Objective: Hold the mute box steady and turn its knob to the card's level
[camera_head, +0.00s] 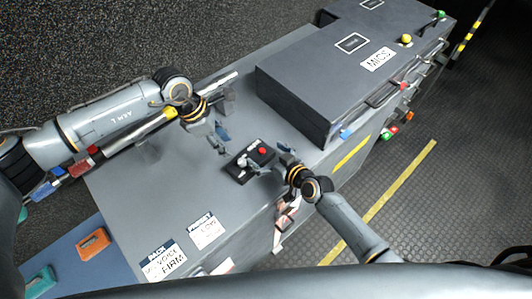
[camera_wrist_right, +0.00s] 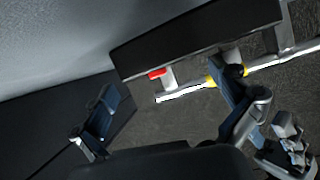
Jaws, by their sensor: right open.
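The mute box (camera_head: 240,174) is a small black box on the grey counter, with a red button and a pale knob (camera_head: 242,159) on top. My left gripper (camera_head: 222,139) is just to its upper left; its fingers look apart, with nothing visible between them. My right gripper (camera_head: 274,160) is at the box's right side, open, partly covering that edge; I cannot tell whether it touches. In the right wrist view its two fingers (camera_wrist_right: 168,102) stand wide apart.
A large dark case (camera_head: 310,95) labelled "MICS" stands to the right of the box. A rail with coloured clips (camera_head: 85,165) runs along the far left side. Orange (camera_head: 93,244) and teal (camera_head: 38,283) items lie at lower left. The counter around the cards is mostly clear.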

